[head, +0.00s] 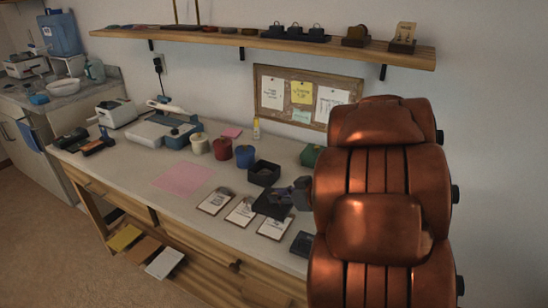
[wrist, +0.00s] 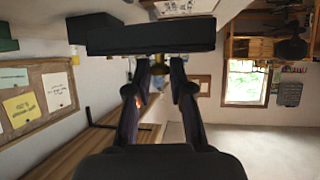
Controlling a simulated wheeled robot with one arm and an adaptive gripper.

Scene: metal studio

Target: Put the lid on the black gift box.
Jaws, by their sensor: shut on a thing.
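The black gift box (head: 264,179) stands open-topped on the workbench, with its dark inside showing in the head view. My gripper (head: 288,197) is shut on a flat black lid (head: 270,206). The lid is in front of the box and a little to its right, apart from it, over the row of cards. In the wrist view the lid (wrist: 150,38) lies across the tips of my gripper (wrist: 160,70). How high it is above the bench is hard to tell. The box is not clearly seen in the wrist view.
A green box (head: 311,156) stands right of the black box. A blue container (head: 245,157) and a red container (head: 222,149) stand to its left. Several clipboards (head: 241,212) lie along the front. A pink sheet (head: 183,178) lies left on the bench (head: 137,172). A shelf (head: 260,42) runs above.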

